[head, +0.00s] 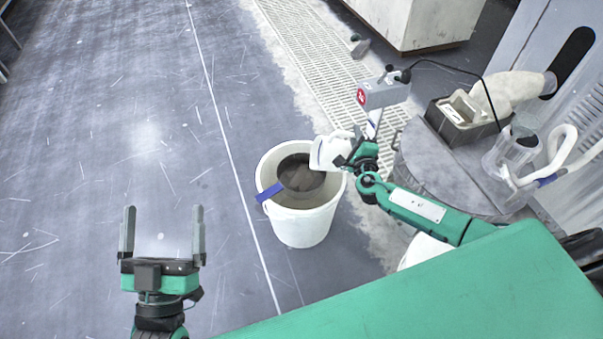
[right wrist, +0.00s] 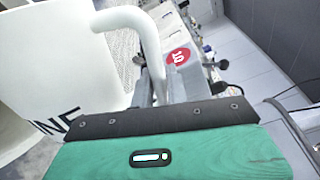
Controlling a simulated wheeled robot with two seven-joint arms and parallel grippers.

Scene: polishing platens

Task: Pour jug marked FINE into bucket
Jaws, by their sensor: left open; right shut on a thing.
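The white bucket (head: 302,226) stands on the floor with a dark round area inside and a blue strip at its left rim. A white jug (head: 322,153) is in my right gripper (head: 347,156), beside and above the bucket's right rim, and looks tilted towards it. In the right wrist view the jug (right wrist: 40,65) fills the left side, with its handle and the letters "NE" partly showing; the rest of the marking is hidden. Whether anything flows from it cannot be seen. My left gripper (head: 162,245) is open and empty, above the floor left of the bucket.
A round grey table (head: 440,170) at right carries a clear jug (head: 510,155) with a white handle and a dark box (head: 462,122). A grey device with a red sign (head: 375,95) stands behind the jug. The floor (head: 110,130) at left is clear.

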